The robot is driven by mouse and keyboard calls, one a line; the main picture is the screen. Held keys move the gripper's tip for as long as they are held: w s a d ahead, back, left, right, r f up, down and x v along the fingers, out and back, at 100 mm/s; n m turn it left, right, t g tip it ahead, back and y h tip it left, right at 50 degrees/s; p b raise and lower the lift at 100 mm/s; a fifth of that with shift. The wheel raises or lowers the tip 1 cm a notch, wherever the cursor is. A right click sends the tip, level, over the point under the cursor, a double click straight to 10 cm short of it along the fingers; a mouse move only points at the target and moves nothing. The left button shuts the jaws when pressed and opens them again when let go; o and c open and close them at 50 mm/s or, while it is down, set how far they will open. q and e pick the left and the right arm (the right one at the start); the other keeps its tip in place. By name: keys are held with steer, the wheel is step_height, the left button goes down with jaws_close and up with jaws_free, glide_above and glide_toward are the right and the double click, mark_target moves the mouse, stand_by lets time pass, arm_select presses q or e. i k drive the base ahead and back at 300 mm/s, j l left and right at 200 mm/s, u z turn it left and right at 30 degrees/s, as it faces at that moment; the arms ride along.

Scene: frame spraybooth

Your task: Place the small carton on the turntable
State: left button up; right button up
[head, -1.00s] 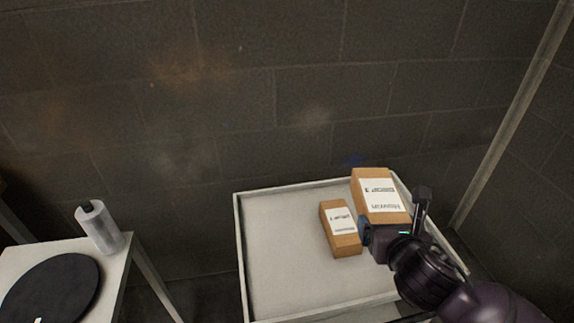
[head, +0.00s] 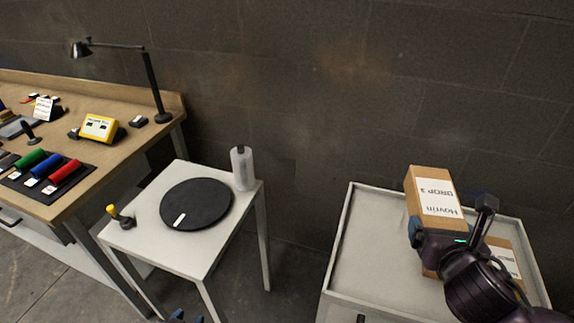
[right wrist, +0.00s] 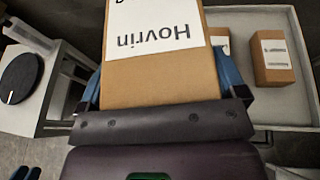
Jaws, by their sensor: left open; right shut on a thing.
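The turntable (head: 205,205) is a flat black disc with a white mark on a pale side table, left of centre in the head view. It also shows at the left of the right wrist view (right wrist: 20,80). My right gripper (head: 448,236) is shut on a brown carton (head: 419,188) labelled "Hovrin", over the tray and far right of the turntable. This carton fills the upper middle of the right wrist view (right wrist: 160,82). Its underside is hidden. My left gripper (head: 180,318) barely shows at the bottom edge, open, below the side table.
The grey tray (head: 372,255) bears two other labelled cartons (right wrist: 273,60), partly hidden in the head view. A grey bottle (head: 243,168) stands at the side table's back right corner. A yellow-topped item (head: 122,217) sits at its left edge. A workbench (head: 120,160) with a lamp stands left.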

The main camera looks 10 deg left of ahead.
mark_target(195, 200)
steer(key=i+j+u, duration=0.1)
steer(key=j+u, duration=0.15)
steer(key=i+j+u, duration=0.1)
steer(key=j+u, duration=0.15)
steer(key=i+j+u, duration=0.1)
steer(key=u, duration=0.85)
steer(key=i+l, duration=0.05)
steer(key=i, duration=0.05)
